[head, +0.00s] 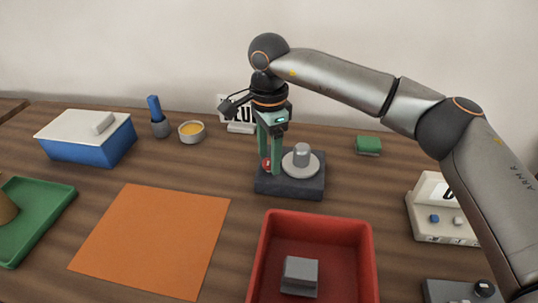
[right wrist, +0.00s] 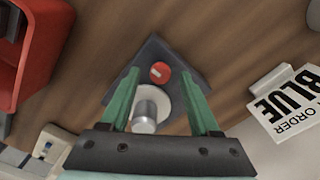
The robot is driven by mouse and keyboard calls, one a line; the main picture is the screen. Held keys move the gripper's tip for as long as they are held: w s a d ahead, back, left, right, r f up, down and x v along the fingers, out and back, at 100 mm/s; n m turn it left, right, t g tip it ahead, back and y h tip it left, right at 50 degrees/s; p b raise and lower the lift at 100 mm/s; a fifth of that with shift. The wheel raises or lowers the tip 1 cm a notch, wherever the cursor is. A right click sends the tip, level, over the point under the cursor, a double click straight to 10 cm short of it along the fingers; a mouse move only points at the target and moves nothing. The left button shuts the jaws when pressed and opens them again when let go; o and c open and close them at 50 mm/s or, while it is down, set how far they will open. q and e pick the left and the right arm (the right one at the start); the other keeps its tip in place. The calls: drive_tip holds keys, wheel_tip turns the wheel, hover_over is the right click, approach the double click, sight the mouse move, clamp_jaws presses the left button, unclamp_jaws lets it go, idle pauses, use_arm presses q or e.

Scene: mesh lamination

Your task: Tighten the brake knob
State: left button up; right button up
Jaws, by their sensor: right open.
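The brake knob is a small red knob with a pale mark (right wrist: 159,72), on a dark base (head: 305,189) that also carries a pale round disc (head: 313,168) with a grey metal cylinder (head: 301,152). My right gripper (head: 270,168) points down over the base from above. In the head view its green fingers partly cover the red knob (head: 265,163). In the right wrist view the fingers stand apart with the knob between and beyond their tips; I see no contact. My left gripper is not in view.
A red bin (head: 367,232) with a grey block (head: 299,276) stands in front of the base. An order sign reading BLUE (right wrist: 283,103) stands behind. An orange sheet (head: 155,240) and green tray (head: 62,191) lie left. A white device (head: 436,208) stands right.

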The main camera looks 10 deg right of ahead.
drive_tip(key=shift+f, duration=0.25)
clamp_jaws()
idle(0.4)
